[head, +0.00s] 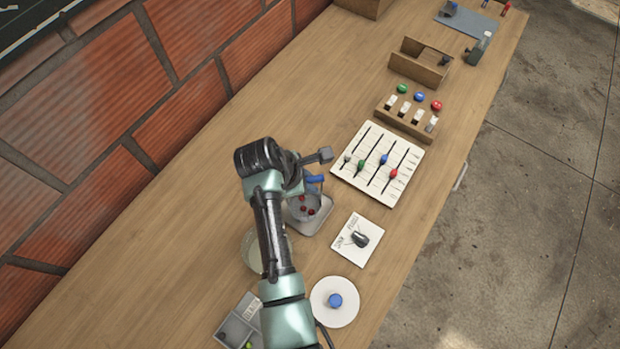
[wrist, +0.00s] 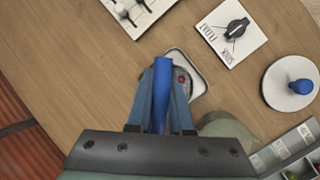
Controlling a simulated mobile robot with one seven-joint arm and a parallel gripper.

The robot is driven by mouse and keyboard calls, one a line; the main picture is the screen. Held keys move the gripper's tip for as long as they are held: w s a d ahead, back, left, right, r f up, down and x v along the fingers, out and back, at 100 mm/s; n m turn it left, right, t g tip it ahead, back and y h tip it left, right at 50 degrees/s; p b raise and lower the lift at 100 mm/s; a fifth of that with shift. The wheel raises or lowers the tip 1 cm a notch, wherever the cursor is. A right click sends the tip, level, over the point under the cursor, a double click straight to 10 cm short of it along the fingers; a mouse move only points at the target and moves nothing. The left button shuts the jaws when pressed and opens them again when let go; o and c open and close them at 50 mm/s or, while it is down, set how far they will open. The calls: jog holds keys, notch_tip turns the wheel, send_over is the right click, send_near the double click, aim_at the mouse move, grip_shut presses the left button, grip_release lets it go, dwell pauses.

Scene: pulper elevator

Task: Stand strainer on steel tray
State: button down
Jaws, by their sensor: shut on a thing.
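The strainer (head: 297,212) is a grey bowl with a few small red balls in it and a blue handle. My gripper (head: 314,182) is shut on the blue handle, which shows between the two fingers (wrist: 162,97) in the wrist view as the strainer's handle (wrist: 162,75). The steel tray (head: 322,222) is a small grey rounded tray; the strainer is over it, and I cannot tell whether they touch. In the wrist view the steel tray (wrist: 196,72) is partly hidden behind my fingers, with one red ball showing near it. My arm hides part of the strainer.
A pale bowl (head: 251,252) stands beside the tray, partly behind my arm. A dial plate (head: 345,240), a white round plate with a blue knob (head: 335,300), a slider board (head: 372,152) and a grey compartment box (head: 238,322) stand nearby. The wooden counter is clear to the left.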

jog(key=c, duration=0.7)
grip_release()
jog(key=shift+c, duration=0.2)
jog(key=shift+r, duration=0.1)
jog(key=v, duration=1.3)
jog(key=shift+b, duration=0.3)
